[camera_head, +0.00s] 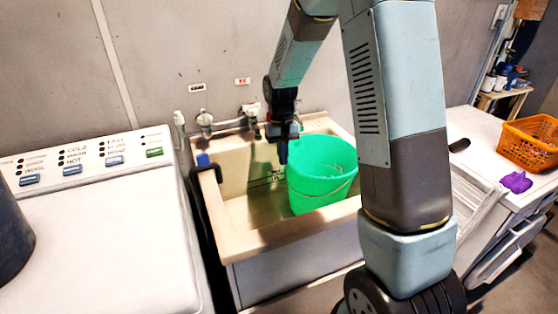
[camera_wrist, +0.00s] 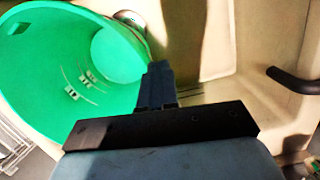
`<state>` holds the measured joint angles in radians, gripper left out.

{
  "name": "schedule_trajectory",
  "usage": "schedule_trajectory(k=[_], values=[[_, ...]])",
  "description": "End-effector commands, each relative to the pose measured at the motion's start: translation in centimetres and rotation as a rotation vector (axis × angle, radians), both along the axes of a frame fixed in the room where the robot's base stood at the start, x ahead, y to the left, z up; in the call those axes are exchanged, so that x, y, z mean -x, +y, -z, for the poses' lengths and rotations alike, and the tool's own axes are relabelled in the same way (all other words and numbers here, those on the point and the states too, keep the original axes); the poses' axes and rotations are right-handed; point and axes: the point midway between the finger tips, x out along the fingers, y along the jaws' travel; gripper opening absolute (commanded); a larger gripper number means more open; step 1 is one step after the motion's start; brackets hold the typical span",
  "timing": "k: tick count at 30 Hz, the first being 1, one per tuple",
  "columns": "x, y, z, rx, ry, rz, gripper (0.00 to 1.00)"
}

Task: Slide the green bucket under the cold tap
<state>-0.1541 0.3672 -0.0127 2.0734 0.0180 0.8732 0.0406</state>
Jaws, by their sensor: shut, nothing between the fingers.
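The green bucket (camera_head: 318,190) stands in the right part of the pale utility sink (camera_head: 262,245), its open top up. In the wrist view the bucket (camera_wrist: 45,75) fills the left side and looks empty. Two taps are on the wall behind the sink: a left tap (camera_head: 204,121) and a right tap (camera_head: 251,112). The right one has a red label above it; the left label's colour is unclear, so I cannot surely tell the cold one. My gripper (camera_head: 283,157) points down at the bucket's left side, fingers shut and empty. In the wrist view its fingertips (camera_wrist: 160,68) are close beside the bucket; contact is unclear.
A white washer (camera_head: 105,245) stands left of the sink. A white machine (camera_head: 480,145) on the right carries an orange basket (camera_head: 530,143) and a purple cloth (camera_head: 517,181). The sink's left part is free. A dark handle-like part (camera_wrist: 292,80) is near the sink's edge.

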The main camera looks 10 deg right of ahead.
Motion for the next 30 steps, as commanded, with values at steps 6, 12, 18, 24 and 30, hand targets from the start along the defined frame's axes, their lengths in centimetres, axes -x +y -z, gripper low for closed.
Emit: schedule_trajectory(k=[6, 12, 18, 24, 30], values=[[-3.1, 0.3, 0.1, 0.0, 0.0, 0.0, 0.0], [-7.1, 0.7, 0.1, 0.0, 0.0, -0.001, 0.0], [-10.1, 1.0, 0.1, 0.0, 0.0, -0.001, 0.0], [-11.6, 1.1, 0.0, 0.0, 0.0, -0.001, 0.0], [-11.8, 1.1, 0.0, 0.0, 0.001, -0.001, 0.0]])
